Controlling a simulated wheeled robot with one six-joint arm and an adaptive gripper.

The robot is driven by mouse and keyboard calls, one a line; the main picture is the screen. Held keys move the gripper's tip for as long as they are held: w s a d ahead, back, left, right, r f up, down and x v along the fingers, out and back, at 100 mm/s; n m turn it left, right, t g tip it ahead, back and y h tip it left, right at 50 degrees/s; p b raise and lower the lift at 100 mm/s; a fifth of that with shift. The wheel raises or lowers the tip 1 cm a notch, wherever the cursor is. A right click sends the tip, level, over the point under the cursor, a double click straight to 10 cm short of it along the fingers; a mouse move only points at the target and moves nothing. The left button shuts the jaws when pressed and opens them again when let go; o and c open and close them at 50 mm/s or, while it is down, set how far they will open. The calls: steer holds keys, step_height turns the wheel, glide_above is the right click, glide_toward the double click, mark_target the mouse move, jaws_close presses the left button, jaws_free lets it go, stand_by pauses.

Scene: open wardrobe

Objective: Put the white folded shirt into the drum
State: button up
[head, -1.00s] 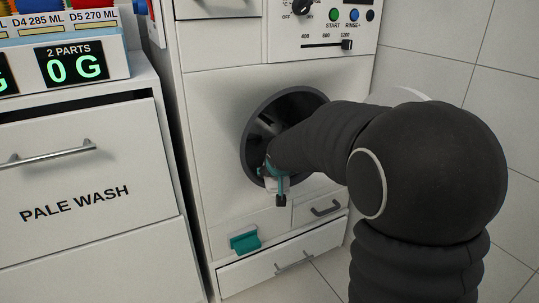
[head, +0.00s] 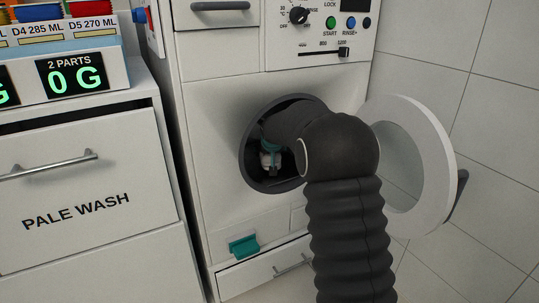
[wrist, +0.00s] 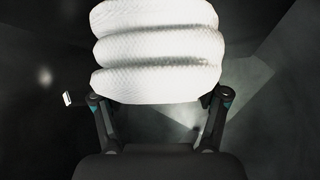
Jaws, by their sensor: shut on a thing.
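The white folded shirt (wrist: 155,55) fills the upper middle of the wrist view as a stack of thick white folds. My gripper (wrist: 158,105) is shut on it, with one finger at each side of the stack. In the head view my gripper (head: 271,160) is inside the round opening of the drum (head: 262,185), and a small pale part shows by it. The drum's inside is dark in both views. My arm hides the right part of the opening. The fingertips are hidden by the shirt in the wrist view.
The round washer door (head: 440,150) stands open at the right of the opening. A teal handle (head: 243,246) and a low drawer (head: 265,268) are below. The control panel (head: 320,25) is above. A PALE WASH drawer cabinet (head: 75,190) stands at the left.

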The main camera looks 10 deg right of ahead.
steer(key=shift+w+f, duration=0.2)
steer(key=shift+f, duration=0.55)
steer(key=shift+f+b, duration=0.2)
steer(key=shift+b, duration=0.2)
steer(key=o, duration=1.2)
steer(key=shift+r, duration=0.1)
steer(key=shift+c, duration=0.2)
steer(key=shift+r, duration=0.1)
steer(key=shift+s+r, duration=0.1)
steer(key=shift+r, duration=0.1)
steer(key=p+v, duration=0.1)
steer(key=v, duration=1)
steer(key=shift+s+r, duration=0.2)
steer(key=shift+s, duration=0.15)
